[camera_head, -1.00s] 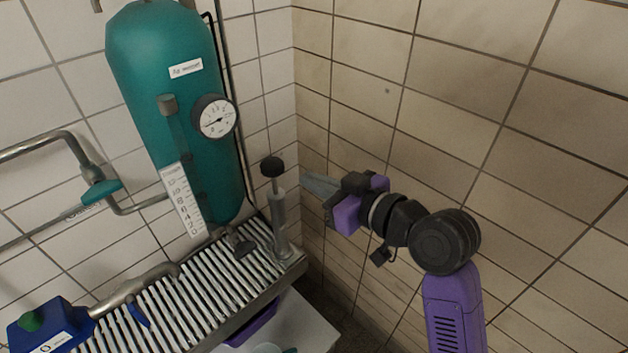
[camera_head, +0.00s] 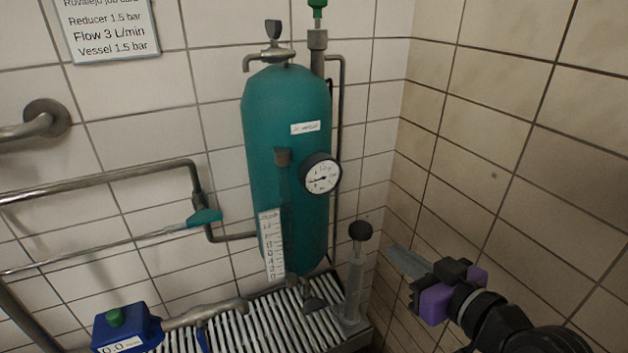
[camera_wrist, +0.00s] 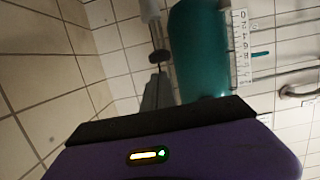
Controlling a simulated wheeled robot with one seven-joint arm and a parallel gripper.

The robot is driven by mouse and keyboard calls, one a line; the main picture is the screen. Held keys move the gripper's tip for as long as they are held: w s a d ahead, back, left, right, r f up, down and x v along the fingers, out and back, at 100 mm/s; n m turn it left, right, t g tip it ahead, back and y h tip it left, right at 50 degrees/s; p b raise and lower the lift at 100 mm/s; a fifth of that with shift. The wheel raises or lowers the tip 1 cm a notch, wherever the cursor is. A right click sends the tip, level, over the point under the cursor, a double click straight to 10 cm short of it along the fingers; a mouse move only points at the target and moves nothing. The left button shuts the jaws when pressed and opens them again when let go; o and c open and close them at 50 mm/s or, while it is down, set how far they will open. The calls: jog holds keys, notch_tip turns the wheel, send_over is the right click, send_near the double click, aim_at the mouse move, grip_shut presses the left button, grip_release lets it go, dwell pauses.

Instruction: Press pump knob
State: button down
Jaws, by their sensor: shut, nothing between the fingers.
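The hand pump (camera_head: 354,285) is a grey upright cylinder with a thin rod and a round black pump knob (camera_head: 360,231) on top. It stands at the right end of a slatted metal grate. The knob stands up on its rod, clear of the cylinder. My gripper (camera_head: 396,253) is shut and empty, to the right of the knob, slightly lower in the picture and apart from it. In the wrist view the black knob (camera_wrist: 158,56) shows just beyond my gripper's fingers (camera_wrist: 153,88), with the image turned over.
A teal pressure vessel (camera_head: 287,165) with a dial gauge (camera_head: 321,174) stands left behind the pump. A blue box (camera_head: 128,328) with a green button is at the lower left. Tiled walls meet in a corner behind the pump; the right wall is close to my gripper.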

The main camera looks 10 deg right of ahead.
jog(key=r, duration=0.2)
jog(key=r+p, duration=0.1)
jog(key=r, duration=0.2)
jog(key=shift+w+r+p, duration=0.25)
jog(key=shift+r+p, duration=0.1)
jog(key=shift+r, duration=0.05)
jog(key=p, duration=0.2)
send_over(368, 233)
jog(key=shift+w+f, duration=0.2)
jog(key=shift+f, duration=1)
jog(key=f, duration=0.3)
jog(key=shift+s+f+p, duration=0.2)
jog(key=shift+p, duration=0.1)
jog(key=shift+f, duration=0.35)
